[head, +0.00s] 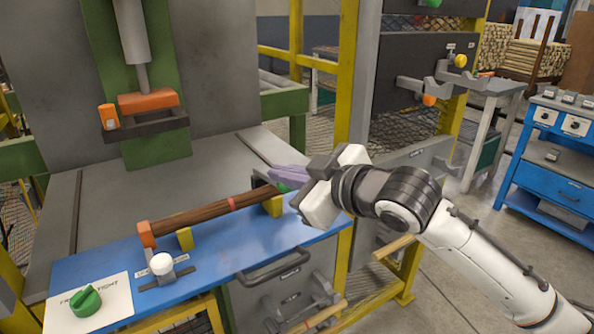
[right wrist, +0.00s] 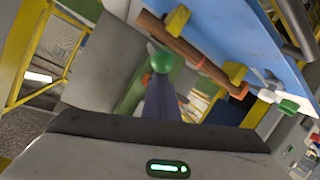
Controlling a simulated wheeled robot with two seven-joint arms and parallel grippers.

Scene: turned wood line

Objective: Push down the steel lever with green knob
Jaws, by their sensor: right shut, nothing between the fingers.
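A green knob (head: 282,187) shows just below and behind the fingers of my right gripper (head: 287,174), near the right end of the turned wood piece. In the right wrist view the green ball (right wrist: 162,62) lies just beyond the tips of the purple fingers (right wrist: 165,100). Most of its steel lever is hidden, so its angle is unclear. My right gripper is shut and empty, close to the knob; I cannot tell whether they touch. My left gripper is not in the head view.
The wood piece (head: 205,213) lies on yellow supports over the blue bench edge (head: 235,257). A white-knobbed lever (head: 162,264) and a green dial (head: 86,300) sit at front left. A yellow post (head: 347,80) stands behind my gripper. Orange (head: 429,100) and yellow (head: 460,60) knobs are on panels farther right.

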